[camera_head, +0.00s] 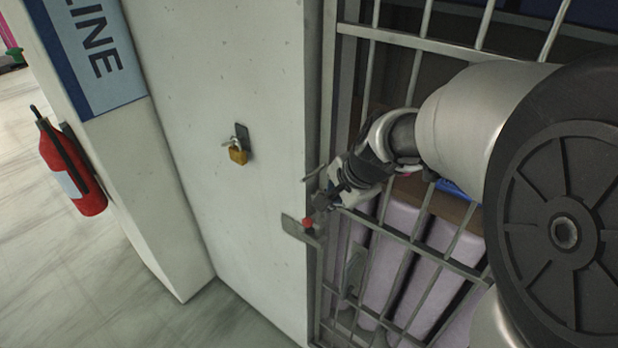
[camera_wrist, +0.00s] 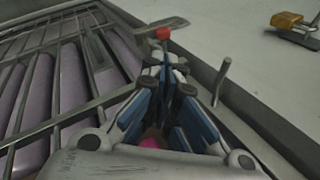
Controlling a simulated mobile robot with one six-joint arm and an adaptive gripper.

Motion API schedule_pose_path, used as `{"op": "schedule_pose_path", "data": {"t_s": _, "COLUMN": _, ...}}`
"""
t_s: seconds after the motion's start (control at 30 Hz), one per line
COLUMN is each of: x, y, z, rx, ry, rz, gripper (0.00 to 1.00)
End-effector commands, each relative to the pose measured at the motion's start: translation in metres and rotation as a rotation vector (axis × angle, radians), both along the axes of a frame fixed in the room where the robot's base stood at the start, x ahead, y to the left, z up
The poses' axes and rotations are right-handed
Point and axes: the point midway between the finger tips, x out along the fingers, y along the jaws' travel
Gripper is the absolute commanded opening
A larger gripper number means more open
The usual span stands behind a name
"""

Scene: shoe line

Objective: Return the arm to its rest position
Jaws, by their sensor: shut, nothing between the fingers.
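My gripper (camera_head: 322,203) is at the left edge of a barred metal gate (camera_head: 412,240), with its fingers together and nothing visible between them. Its fingertips point at a latch plate (camera_head: 292,226) with a red knob (camera_head: 308,222). In the wrist view the closed fingers (camera_wrist: 163,62) end just below the red knob (camera_wrist: 163,33); I cannot tell whether they touch it. My arm reaches in from the right of the head view, in front of the gate bars, and hides part of the gate.
A brass padlock (camera_head: 238,155) hangs on a hasp on the pale wall (camera_head: 215,60). A red fire extinguisher (camera_head: 72,165) is mounted at the left. Lilac rolls or boxes (camera_head: 383,262) stand behind the bars. The floor (camera_head: 60,270) at lower left is clear.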

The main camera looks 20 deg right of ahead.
Motion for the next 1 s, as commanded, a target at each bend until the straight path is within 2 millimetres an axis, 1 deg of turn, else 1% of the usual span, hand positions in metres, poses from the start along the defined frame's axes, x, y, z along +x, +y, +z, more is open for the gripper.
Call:
{"op": "schedule_pose_path", "data": {"t_s": 0.1, "x": -0.003, "y": -0.001, "z": 0.005, "rx": 0.000, "ry": 0.000, "rz": -0.001, "gripper": 0.00}}
{"op": "schedule_pose_path", "data": {"t_s": 0.43, "x": -0.004, "y": 0.000, "z": 0.004, "rx": -0.003, "ry": 0.000, "rz": 0.005, "gripper": 0.00}}
{"op": "schedule_pose_path", "data": {"t_s": 0.47, "x": -0.006, "y": 0.001, "z": 0.004, "rx": -0.007, "ry": -0.001, "rz": 0.015, "gripper": 0.00}}
{"op": "schedule_pose_path", "data": {"t_s": 0.57, "x": -0.020, "y": 0.011, "z": 0.002, "rx": -0.051, "ry": -0.009, "rz": 0.104, "gripper": 0.00}}
{"op": "schedule_pose_path", "data": {"t_s": 0.67, "x": -0.054, "y": 0.029, "z": -0.004, "rx": -0.144, "ry": -0.019, "rz": 0.287, "gripper": 0.00}}
{"op": "schedule_pose_path", "data": {"t_s": 0.7, "x": -0.071, "y": 0.037, "z": -0.008, "rx": -0.193, "ry": -0.024, "rz": 0.379, "gripper": 0.00}}
{"op": "schedule_pose_path", "data": {"t_s": 0.77, "x": -0.099, "y": 0.046, "z": -0.016, "rx": -0.275, "ry": -0.029, "rz": 0.523, "gripper": 0.00}}
{"op": "schedule_pose_path", "data": {"t_s": 0.8, "x": -0.117, "y": 0.050, "z": -0.022, "rx": -0.327, "ry": -0.030, "rz": 0.615, "gripper": 0.00}}
{"op": "schedule_pose_path", "data": {"t_s": 0.87, "x": -0.144, "y": 0.054, "z": -0.033, "rx": -0.406, "ry": -0.029, "rz": 0.747, "gripper": 0.00}}
{"op": "schedule_pose_path", "data": {"t_s": 0.9, "x": -0.160, "y": 0.056, "z": -0.040, "rx": -0.455, "ry": -0.028, "rz": 0.828, "gripper": 0.00}}
{"op": "schedule_pose_path", "data": {"t_s": 1.0, "x": -0.193, "y": 0.055, "z": -0.057, "rx": -0.561, "ry": -0.021, "rz": 0.996, "gripper": 0.00}}
